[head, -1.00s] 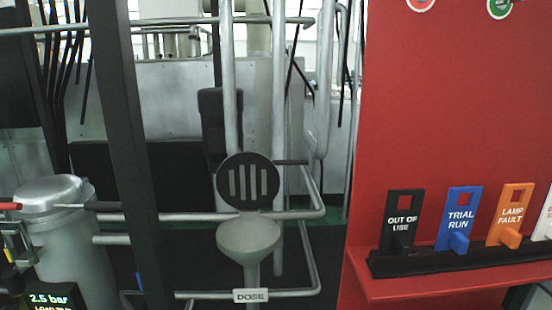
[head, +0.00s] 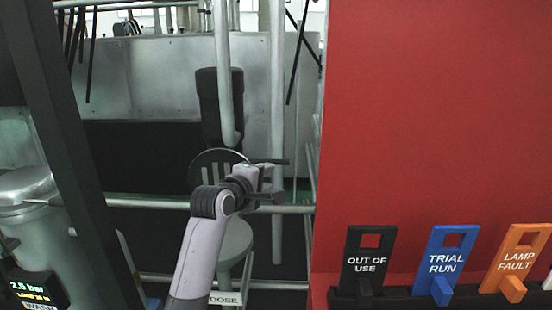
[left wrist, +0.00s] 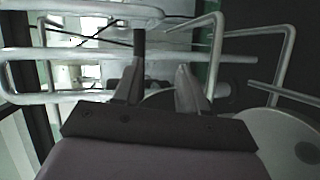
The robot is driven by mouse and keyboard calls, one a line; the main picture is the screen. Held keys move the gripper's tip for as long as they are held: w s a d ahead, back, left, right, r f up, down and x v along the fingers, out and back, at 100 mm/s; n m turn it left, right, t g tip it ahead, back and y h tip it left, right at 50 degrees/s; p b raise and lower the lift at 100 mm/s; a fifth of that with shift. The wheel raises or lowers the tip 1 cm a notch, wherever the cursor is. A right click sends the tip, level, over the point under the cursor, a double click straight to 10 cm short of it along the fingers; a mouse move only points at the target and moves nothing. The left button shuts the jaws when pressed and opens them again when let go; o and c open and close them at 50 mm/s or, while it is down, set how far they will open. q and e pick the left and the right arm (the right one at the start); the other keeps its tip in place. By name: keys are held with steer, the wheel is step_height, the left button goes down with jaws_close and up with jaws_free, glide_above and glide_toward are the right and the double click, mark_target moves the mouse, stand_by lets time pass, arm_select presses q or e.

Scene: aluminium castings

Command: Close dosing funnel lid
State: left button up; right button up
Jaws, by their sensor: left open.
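The dosing funnel's lid (head: 205,163) is a dark round disc with slots. In the head view it stands raised behind the grey funnel (head: 238,243), and my left arm hides its right part. My left gripper (head: 277,179) is open and empty, pointing right in front of the lid's right side. I cannot tell whether it touches the lid. In the left wrist view the open fingers (left wrist: 161,85) stand apart with nothing gripped. A grey round surface, probably the funnel (left wrist: 285,138), lies at lower right there. My right gripper is not seen.
Grey pipes (head: 277,130) run upright and across behind the funnel. A dark slanted post (head: 75,150) and a metal vessel (head: 25,190) stand at left. A red panel (head: 430,110) with a rack of coloured tags (head: 452,262) fills the right.

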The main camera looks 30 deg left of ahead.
mark_target(276, 160)
arm_select(q)
steer(key=shift+w+a+r+n+t, duration=0.15)
steer(key=shift+w+a+r+n, duration=0.2)
steer(key=shift+r, duration=0.25)
steer(key=shift+w+a+r+n+t, duration=0.2)
steer(key=shift+w+r+n, duration=0.15)
steer(key=shift+r, duration=0.2)
steer(key=shift+p+x, duration=0.4)
steer(key=shift+x, duration=2.9)
steer(key=shift+f, duration=0.1)
jaws_close()
